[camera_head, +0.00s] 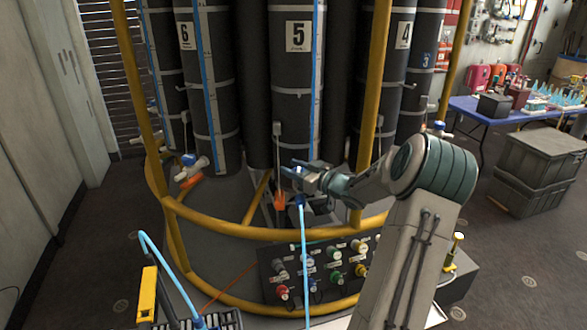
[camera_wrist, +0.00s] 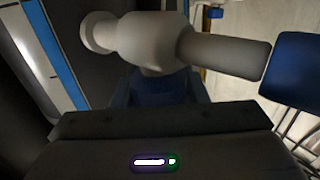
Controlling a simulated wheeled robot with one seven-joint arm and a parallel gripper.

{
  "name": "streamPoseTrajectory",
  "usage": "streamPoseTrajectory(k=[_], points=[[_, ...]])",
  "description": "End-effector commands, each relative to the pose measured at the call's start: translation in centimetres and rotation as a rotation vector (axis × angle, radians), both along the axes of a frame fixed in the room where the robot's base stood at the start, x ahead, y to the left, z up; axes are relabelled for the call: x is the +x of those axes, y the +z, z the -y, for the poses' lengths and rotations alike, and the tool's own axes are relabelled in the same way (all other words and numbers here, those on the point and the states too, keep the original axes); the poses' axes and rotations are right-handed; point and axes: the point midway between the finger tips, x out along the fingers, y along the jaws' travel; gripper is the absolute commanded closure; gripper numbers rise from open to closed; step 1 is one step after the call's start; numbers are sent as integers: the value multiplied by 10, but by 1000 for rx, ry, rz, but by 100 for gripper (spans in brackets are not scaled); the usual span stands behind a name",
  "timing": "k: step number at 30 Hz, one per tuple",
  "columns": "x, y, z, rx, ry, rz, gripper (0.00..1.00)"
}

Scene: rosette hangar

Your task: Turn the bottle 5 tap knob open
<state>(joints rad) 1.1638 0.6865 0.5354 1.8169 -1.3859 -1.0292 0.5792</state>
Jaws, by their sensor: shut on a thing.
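Bottle 5 (camera_head: 296,95) is a tall dark cylinder with a white "5" label, upright in the middle of the rack. My gripper (camera_head: 290,170) reaches in from the right at the foot of bottle 5. In the wrist view, the pale grey tap (camera_wrist: 150,45) of the bottle lies across the top, its spout pointing right. The blue tap knob (camera_wrist: 163,85) sits between my jaws, which are shut on it. Much of the knob is hidden by the gripper and in shadow. In the head view, the gripper mostly hides the tap.
A yellow tubular frame (camera_head: 260,230) surrounds the bottles, with an upright close to my arm. Bottle 6 (camera_head: 205,90) has a blue-knobbed tap (camera_head: 192,168) at left. A panel of coloured knobs (camera_head: 320,268) and a light-blue hose (camera_head: 305,255) are below my gripper.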

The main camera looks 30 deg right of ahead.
Motion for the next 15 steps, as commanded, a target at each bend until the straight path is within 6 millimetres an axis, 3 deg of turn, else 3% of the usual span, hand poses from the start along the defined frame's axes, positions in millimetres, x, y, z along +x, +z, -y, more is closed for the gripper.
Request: streamPoseTrajectory(k=[1,3,15], points=[[0,0,-1,0,1,1,55],[0,0,0,0,1,1,39],[-8,0,4,-2,-2,2,39]])
